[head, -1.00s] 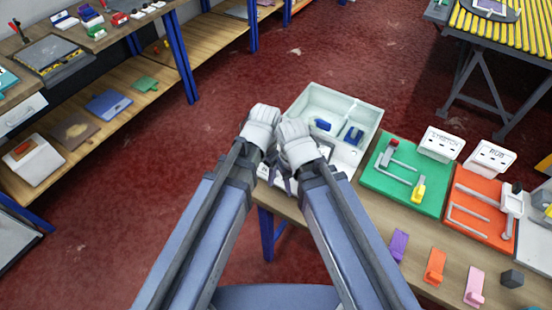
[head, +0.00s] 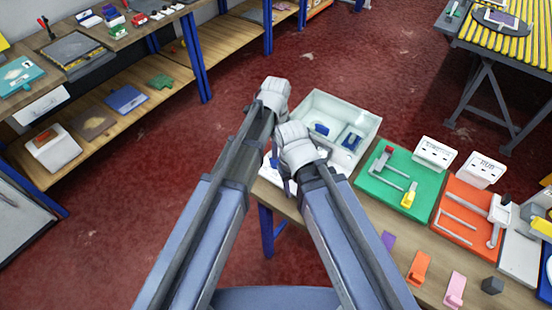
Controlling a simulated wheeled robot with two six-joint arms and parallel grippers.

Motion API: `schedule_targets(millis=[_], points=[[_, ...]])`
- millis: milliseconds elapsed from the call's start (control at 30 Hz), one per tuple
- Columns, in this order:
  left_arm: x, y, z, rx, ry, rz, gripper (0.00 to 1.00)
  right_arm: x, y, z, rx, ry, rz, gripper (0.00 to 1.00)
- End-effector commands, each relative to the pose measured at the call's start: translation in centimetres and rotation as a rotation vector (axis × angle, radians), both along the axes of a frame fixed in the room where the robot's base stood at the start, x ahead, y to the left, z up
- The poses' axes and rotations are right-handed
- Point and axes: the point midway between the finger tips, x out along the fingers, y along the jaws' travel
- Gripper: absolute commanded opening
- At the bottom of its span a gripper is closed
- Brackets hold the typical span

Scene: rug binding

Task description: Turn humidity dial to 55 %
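I cannot make out a humidity dial or any 55 % marking in the head view. My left gripper (head: 274,95) is stretched forward, over the left edge of the pale open tray (head: 372,122). My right gripper (head: 296,142) is lower and closer, over the tray's near left part. The wrists hide the fingertips of both grippers, so I cannot see whether they are open or hold anything. Something white and dark at the near left of the tray is mostly covered by my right arm.
The table carries a green board (head: 385,200), an orange board (head: 462,235) and small purple, orange and pink blocks. Shelving (head: 95,130) stands at the left and a yellow-slatted table (head: 500,40) at the far right. Red floor between them is clear.

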Motion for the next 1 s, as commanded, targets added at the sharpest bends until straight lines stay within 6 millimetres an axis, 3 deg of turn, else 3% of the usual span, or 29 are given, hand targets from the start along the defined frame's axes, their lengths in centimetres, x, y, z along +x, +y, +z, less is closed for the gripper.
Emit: schedule_targets(millis=[600,1000], points=[[0.0,0.0,-6.8,0.000,0.000,0.002,0.78,0.0,0.0,-6.8,0.000,0.000,0.000,0.50],[0.0,0.0,-7.5,0.000,0.000,0.002,0.78,0.0,0.0,-7.5,0.000,0.000,0.000,0.50]])
